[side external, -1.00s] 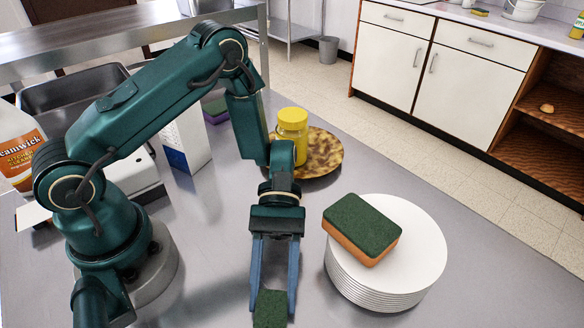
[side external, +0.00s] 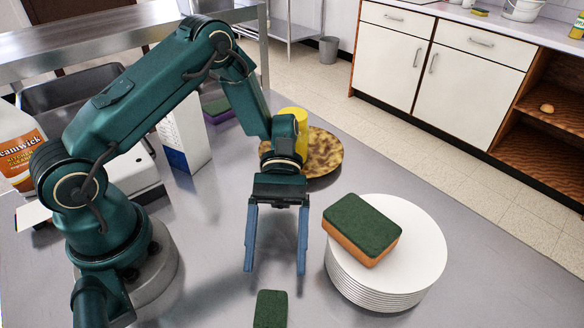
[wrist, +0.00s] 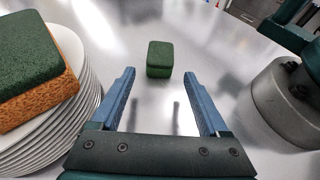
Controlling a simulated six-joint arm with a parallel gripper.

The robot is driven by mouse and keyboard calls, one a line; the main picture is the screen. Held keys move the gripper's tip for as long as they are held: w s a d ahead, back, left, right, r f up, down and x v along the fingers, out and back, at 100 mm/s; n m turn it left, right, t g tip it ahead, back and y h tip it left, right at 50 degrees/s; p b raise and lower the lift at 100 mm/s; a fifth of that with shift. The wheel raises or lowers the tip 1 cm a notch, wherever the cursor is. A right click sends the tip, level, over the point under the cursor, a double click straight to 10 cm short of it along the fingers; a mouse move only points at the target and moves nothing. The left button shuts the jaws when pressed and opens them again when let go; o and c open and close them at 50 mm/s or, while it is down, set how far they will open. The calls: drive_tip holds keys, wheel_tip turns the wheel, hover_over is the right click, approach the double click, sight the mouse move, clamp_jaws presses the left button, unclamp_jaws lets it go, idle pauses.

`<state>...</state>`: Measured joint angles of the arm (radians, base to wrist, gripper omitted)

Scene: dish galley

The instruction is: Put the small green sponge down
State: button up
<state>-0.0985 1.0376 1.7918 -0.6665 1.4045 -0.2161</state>
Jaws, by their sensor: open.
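The small green sponge (side external: 270,309) lies on the steel counter near the bottom edge of the side view. It shows whole in the wrist view (wrist: 160,59), ahead of the fingertips and roughly centred between them. My gripper (side external: 275,270) is open and empty, raised above the counter and apart from the sponge. Its two blue fingers also show in the wrist view (wrist: 159,88), spread wide with bare counter between them.
A stack of white plates (side external: 425,255) with a larger green-and-orange sponge (side external: 362,228) on top stands right of my gripper. Behind are a brown mottled plate (side external: 325,155), a yellow jar (side external: 296,119) and a white-and-blue box (side external: 184,140). Counter (side external: 215,265) left of the gripper is clear.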

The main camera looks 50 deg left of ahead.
drive_tip(key=shift+v, duration=1.15)
drive_tip(key=shift+a+r+m+t+y, duration=0.2)
drive_tip(key=shift+r+m+t+y, duration=0.15)
drive_tip(key=shift+r, duration=0.25)
drive_tip(key=s+a+r+m+t+y, duration=0.3)
drive_tip(key=a+r+m+t+y, duration=0.5)
drive_tip(key=r+t, duration=0.4)
drive_tip(key=shift+s+a+m+t+y, duration=0.3)
drive_tip(key=shift+s+m+t+y, duration=0.2)
drive_tip(key=shift+t, duration=0.55)
drive_tip(key=shift+w, duration=0.1)
